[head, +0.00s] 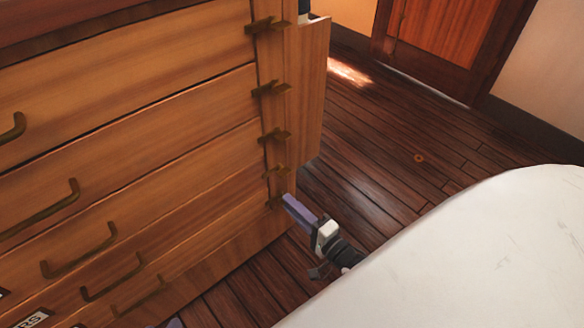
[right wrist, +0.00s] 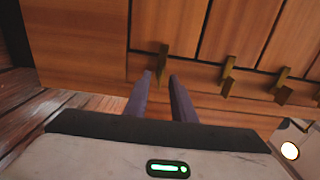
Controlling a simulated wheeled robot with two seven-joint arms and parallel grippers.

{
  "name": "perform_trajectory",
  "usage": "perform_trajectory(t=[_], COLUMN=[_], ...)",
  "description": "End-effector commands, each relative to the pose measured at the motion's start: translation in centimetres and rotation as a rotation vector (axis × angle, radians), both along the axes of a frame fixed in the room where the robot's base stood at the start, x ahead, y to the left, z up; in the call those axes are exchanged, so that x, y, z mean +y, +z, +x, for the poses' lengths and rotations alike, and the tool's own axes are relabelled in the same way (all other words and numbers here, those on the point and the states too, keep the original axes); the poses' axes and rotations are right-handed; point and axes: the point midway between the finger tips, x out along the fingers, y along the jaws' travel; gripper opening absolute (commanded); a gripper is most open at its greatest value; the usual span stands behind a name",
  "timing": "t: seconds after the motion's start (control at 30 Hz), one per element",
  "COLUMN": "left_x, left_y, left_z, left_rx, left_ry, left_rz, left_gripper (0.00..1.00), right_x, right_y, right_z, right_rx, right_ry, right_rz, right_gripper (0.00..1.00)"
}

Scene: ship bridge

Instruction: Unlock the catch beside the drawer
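A wooden chest has stacked drawers (head: 130,115) with brass handles. A column of several brass catches runs down the post at the drawers' right edge, the top one (head: 268,24) and the lowest one (head: 276,202) among them. My right gripper (head: 286,198) is at the lowest catch and partly covers it. In the right wrist view my right gripper's two purple fingers (right wrist: 160,75) are apart with nothing between them. A catch (right wrist: 162,57) stands just beyond the fingertips, in line with the gap. A purple tip, likely my left gripper (head: 173,323), barely shows at the bottom edge; its state is hidden.
More catches (right wrist: 228,77) stand to the right in the right wrist view. A wooden panel (head: 312,90) juts out beside the post. A door (head: 445,35) stands behind.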

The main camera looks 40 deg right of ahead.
Motion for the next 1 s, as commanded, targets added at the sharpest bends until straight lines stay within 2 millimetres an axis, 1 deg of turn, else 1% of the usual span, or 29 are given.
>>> perform_trajectory(t=[0.1,0.3,0.43,0.47,0.77,1.0], left_x=[-0.05,-0.06,-0.06,-0.06,-0.06,-0.08], left_y=[0.06,0.1,0.12,0.12,0.14,0.16], left_z=[0.0,0.0,0.0,0.0,0.01,0.02], left_rx=[-0.002,-0.002,-0.002,-0.002,-0.004,-0.005], left_ry=[-0.001,0.0,0.0,0.0,0.0,-0.001], left_rz=[-0.004,-0.004,-0.005,-0.005,-0.005,-0.006], left_gripper=[0.31,0.31,0.31,0.31,0.31,0.31], right_x=[0.05,0.05,0.04,0.03,0.02,0.05], right_y=[0.0,0.03,0.03,0.03,0.03,0.0], right_z=[0.34,0.33,0.32,0.31,0.29,0.26], right_rx=[0.0,0.0,0.0,0.0,-0.001,-0.008], right_ry=[0.0,0.0,0.0,0.0,0.0,0.0], right_rz=[0.0,0.0,0.0,0.0,-0.013,-0.105], right_gripper=[0.23,0.23,0.01,0.0,0.0,0.0])
